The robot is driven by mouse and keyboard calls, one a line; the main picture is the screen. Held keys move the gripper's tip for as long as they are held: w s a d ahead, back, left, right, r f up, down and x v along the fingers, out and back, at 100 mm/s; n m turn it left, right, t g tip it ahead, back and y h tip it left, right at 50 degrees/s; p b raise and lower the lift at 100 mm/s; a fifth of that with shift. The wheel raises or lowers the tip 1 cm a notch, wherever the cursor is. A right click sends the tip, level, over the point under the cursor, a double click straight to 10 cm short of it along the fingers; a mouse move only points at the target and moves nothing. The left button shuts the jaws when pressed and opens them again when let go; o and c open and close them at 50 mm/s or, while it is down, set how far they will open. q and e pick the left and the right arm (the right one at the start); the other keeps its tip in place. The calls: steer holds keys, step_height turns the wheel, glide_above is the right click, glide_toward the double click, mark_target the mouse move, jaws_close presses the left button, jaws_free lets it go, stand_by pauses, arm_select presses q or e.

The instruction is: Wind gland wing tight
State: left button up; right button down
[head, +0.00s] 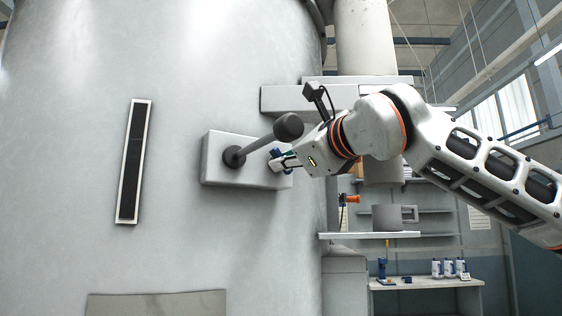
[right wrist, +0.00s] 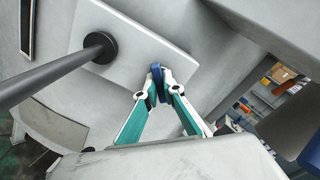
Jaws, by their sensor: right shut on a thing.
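The gland wing (right wrist: 156,72) is a small dark-blue piece at the right part of a pale grey box face in the right wrist view. It also shows small and partly covered in the head view (head: 275,153). My right gripper (head: 280,160) reaches it from the right. In the right wrist view the gripper's two fingertips (right wrist: 158,90) are closed on the wing, one on each side. The wing's far side and its seat on the box are hard to make out. My left gripper is in neither view.
The pale box (head: 215,168) sits on a large grey tank (head: 70,160). A dark lever with a ball knob (head: 288,126) sticks out of the box close to my gripper. A dark slot gauge (head: 133,160) is at left. Shelves and a bench (head: 430,283) stand at right.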

stand_by(0.5)
steer(key=shift+f+m+b, duration=0.1)
steer(key=shift+m+b, duration=0.9)
steer(key=shift+b, duration=0.1)
steer(key=shift+m, duration=0.4)
steer(key=shift+m+b, duration=0.95)
steer(key=shift+m, duration=0.45)
